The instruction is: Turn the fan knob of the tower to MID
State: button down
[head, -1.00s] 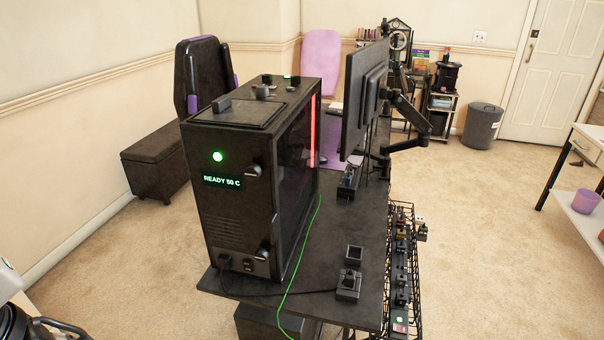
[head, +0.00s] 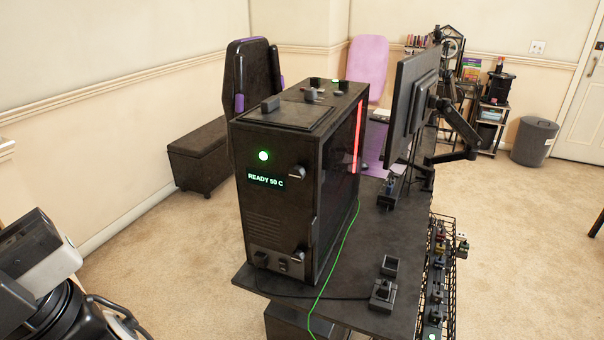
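The black tower (head: 277,218) stands upright on the dark desk. Its back panel shows a lit green light (head: 263,156) and a small display (head: 266,181) reading "READY 50 C". Several small controls and a green light (head: 336,83) sit at the far end of the top. I cannot tell which control is the fan knob, and no MID mark is legible. My gripper's fingers are not in view; part of my arm shows at the lower left.
A monitor (head: 408,105) on an arm stands right of the tower. A green cable (head: 339,258) runs down beside it. Two small devices (head: 383,293) lie near the desk's front edge, with a wire rack at right. Open carpet (head: 170,270) lies left of the desk.

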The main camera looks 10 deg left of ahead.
aim_at(311, 93)
jog(key=i+l, duration=0.1)
jog(key=l, duration=0.25)
jog(key=i+l+u, duration=0.1)
jog(key=l, duration=0.6)
jog(key=i, duration=0.6)
jog(key=u, duration=0.05)
